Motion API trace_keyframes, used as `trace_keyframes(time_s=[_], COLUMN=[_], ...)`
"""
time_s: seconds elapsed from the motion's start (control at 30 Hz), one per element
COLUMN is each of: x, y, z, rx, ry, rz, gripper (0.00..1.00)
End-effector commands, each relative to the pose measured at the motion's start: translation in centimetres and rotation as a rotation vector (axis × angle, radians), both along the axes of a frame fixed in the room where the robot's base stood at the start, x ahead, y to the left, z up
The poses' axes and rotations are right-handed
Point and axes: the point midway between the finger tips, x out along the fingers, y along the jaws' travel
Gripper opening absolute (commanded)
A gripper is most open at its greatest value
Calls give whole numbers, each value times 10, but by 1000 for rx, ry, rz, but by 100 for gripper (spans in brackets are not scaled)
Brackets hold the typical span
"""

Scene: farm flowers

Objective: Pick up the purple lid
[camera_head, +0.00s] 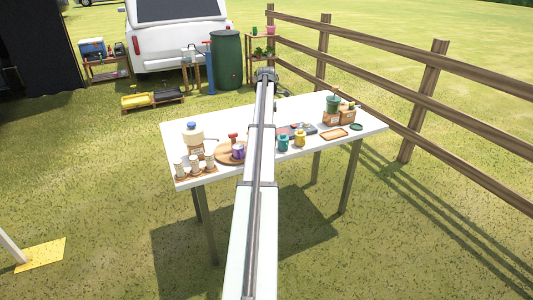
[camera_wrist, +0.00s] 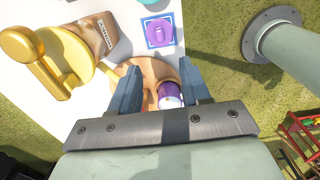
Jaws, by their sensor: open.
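The purple lid (camera_wrist: 158,31) lies on a small white square with a blue border, on the white table, near the top of the wrist view. My gripper (camera_wrist: 160,88) is open, with its two blue-grey fingers apart. The lid is beyond the fingertips, not between them. A purple jar with a whitish top (camera_wrist: 170,96) shows between the fingers, near the right one, partly hidden by the gripper body. In the head view a purple jar (camera_head: 238,152) stands on a round wooden board (camera_head: 224,159). I cannot make out the lid or gripper there; my arm covers the table's middle.
A gold object with a round knob (camera_wrist: 50,62) and a tan labelled container (camera_wrist: 101,36) are at the wrist view's left. On the table (camera_head: 225,178), small jars stand at the left front. Teal (camera_head: 283,143) and yellow (camera_head: 300,138) jars stand right of my arm. A wooden fence (camera_head: 437,90) runs behind.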

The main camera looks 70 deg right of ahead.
Motion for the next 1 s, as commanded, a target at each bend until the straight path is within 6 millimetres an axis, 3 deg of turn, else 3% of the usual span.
trace_keyframes(time_s=[0.17, 0.53, 1.0], x=[0, 0, 1], y=[1, 1, 0], z=[-14, -73, -110], rx=[4, 3, 1], ry=[-1, 0, 0], rz=[0, 0, 0], gripper=[47, 47, 47])
